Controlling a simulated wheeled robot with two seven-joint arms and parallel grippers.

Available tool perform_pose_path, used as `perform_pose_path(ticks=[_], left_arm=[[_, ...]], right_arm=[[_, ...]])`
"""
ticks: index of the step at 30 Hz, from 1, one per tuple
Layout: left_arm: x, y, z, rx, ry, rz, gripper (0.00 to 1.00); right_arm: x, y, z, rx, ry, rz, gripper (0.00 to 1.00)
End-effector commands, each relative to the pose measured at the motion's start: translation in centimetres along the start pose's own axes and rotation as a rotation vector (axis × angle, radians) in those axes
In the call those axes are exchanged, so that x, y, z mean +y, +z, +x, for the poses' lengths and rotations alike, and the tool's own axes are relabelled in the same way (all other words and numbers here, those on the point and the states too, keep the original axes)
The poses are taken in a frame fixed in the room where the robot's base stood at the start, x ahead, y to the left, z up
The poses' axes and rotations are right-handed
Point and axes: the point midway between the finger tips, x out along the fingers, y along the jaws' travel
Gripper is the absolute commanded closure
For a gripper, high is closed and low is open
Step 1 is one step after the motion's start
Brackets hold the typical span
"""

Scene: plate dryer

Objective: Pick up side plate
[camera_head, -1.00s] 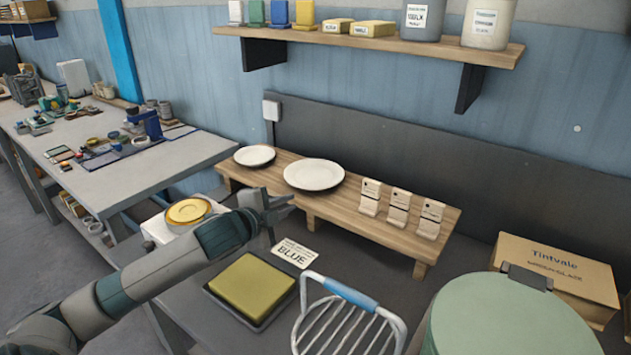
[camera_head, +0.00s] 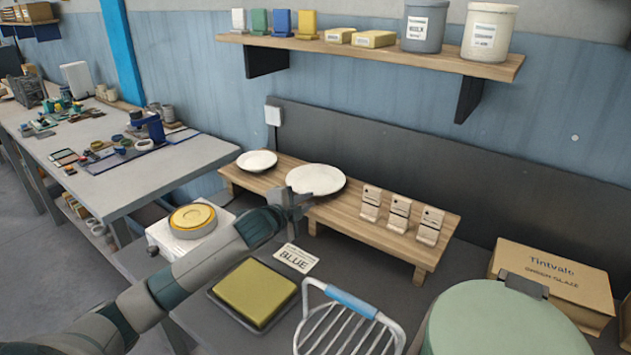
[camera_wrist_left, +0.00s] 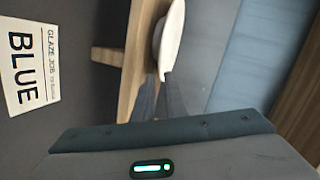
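Two white dishes sit on the low wooden bench (camera_head: 385,235): a smaller, shallow one (camera_head: 257,161) at its left end, and a wider flat plate (camera_head: 316,179) to the right of it. The frames do not label either as the side plate. My left gripper (camera_head: 296,201) is just in front of the wider plate, its fingers apart and empty. In the left wrist view a white plate (camera_wrist_left: 173,38) shows nearly edge-on beyond the two dark fingers (camera_wrist_left: 162,98); whether they touch its rim I cannot tell. My right gripper is not in view.
Several labelled beige blocks (camera_head: 399,215) stand on the bench right of the plates. In front are a "BLUE" card (camera_head: 296,257), a yellow slab in a dark tray (camera_head: 254,293), a wire rack with a blue handle (camera_head: 352,303) and a green lidded drum (camera_head: 510,325).

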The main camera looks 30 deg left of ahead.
Motion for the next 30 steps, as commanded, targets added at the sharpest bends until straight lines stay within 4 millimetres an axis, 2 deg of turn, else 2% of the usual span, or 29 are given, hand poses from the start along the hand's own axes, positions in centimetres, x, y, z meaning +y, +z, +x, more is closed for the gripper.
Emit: perform_pose_path(ticks=[6,22,30], left_arm=[[-0.1,0.0,2.2,0.000,0.000,-0.001,0.88],[-0.1,-0.1,2.9,0.000,0.000,-0.001,0.88],[-0.2,-0.4,5.1,-0.001,0.000,-0.003,0.88]], right_arm=[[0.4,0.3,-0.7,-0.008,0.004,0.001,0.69],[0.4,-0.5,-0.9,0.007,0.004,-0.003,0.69],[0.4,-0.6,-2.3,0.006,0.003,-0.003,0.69]])
